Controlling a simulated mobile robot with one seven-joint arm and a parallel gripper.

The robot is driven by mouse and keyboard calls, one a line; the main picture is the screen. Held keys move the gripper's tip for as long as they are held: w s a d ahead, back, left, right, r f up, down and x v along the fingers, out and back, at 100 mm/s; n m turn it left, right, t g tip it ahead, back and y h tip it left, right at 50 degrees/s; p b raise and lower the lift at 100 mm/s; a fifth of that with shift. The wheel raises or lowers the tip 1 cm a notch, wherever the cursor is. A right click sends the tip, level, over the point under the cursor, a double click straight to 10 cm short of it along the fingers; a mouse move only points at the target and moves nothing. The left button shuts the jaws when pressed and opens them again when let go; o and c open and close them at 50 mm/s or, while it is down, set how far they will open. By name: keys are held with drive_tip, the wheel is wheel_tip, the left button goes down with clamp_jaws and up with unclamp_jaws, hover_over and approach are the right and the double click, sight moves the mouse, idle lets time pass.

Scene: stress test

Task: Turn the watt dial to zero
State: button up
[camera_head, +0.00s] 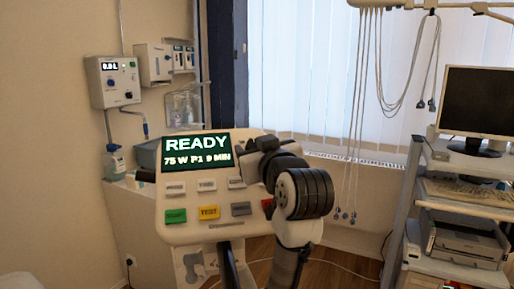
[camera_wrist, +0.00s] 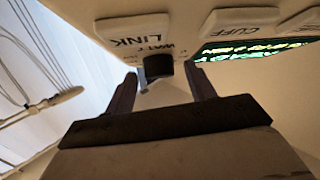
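The watt dial is a short black knob (camera_wrist: 158,66) on the console, beside a partly readable WATT label, in the wrist view. My gripper (camera_wrist: 163,80) is open, with one dark finger on each side of the dial; I cannot tell whether either touches it. In the head view my gripper (camera_head: 258,150) is at the console's right edge, beside the screen, and my arm hides that part of the panel. The console (camera_head: 185,233) has a screen (camera_head: 196,149) reading READY, 75 W P1 9 MIN.
Console buttons include a green one (camera_head: 175,216), a yellow one (camera_head: 208,212) and a red one by my wrist. In the wrist view a LINK button (camera_wrist: 135,30) and a CUFF button (camera_wrist: 240,22) lie near the dial. Cables (camera_head: 360,110) hang behind; a monitor cart (camera_head: 415,190) stands right.

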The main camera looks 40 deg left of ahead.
drive_tip(key=c, duration=0.9)
